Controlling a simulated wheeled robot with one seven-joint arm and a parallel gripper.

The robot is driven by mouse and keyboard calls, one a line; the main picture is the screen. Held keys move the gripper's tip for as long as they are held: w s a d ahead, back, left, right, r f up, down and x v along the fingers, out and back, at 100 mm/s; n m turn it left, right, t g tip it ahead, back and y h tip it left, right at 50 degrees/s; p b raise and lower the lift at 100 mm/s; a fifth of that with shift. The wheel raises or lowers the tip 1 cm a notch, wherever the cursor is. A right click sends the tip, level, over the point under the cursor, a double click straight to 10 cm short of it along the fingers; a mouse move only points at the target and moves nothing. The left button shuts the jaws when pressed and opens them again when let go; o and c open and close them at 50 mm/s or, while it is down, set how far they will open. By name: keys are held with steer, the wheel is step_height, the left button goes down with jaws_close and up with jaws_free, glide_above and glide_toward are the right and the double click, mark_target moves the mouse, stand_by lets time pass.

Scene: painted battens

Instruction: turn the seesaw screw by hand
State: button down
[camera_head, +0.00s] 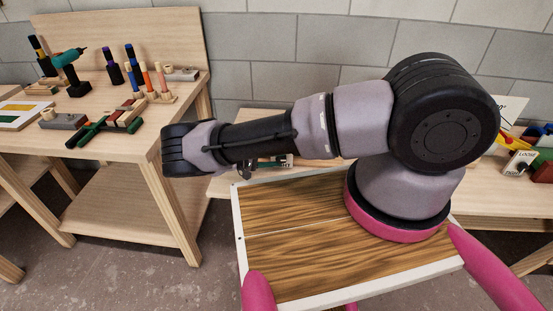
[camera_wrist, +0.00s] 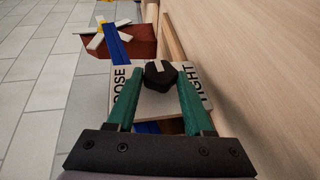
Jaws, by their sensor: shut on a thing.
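In the wrist view, the seesaw screw is a black, faceted knob (camera_wrist: 160,77) with a pale mark on its top. It sits on a pale plate (camera_wrist: 151,107) lettered with what reads as LOOSE at the left and TIGHT at the right. My gripper (camera_wrist: 160,76) is shut on the knob, with one green finger on either side. A blue batten (camera_wrist: 114,41) runs away from the plate. In the head view, my arm covers most of this area, and I cannot clearly make out the grip.
A red block (camera_wrist: 140,40) with pale strips beside it stands beyond the plate. The left bench (camera_head: 100,148) holds a drill (camera_head: 72,77) and several coloured tools. Another LOOSE/TIGHT card (camera_head: 519,161) with a black knob shows at the right. A wood-topped tray (camera_head: 300,250) lies before me.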

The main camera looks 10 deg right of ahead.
steer(key=shift+f+n+h, duration=0.25)
steer(key=shift+n+h, duration=0.15)
steer(key=shift+h, duration=0.6)
steer(key=shift+c, duration=1.4)
jaws_free()
steer(key=shift+d, duration=0.1)
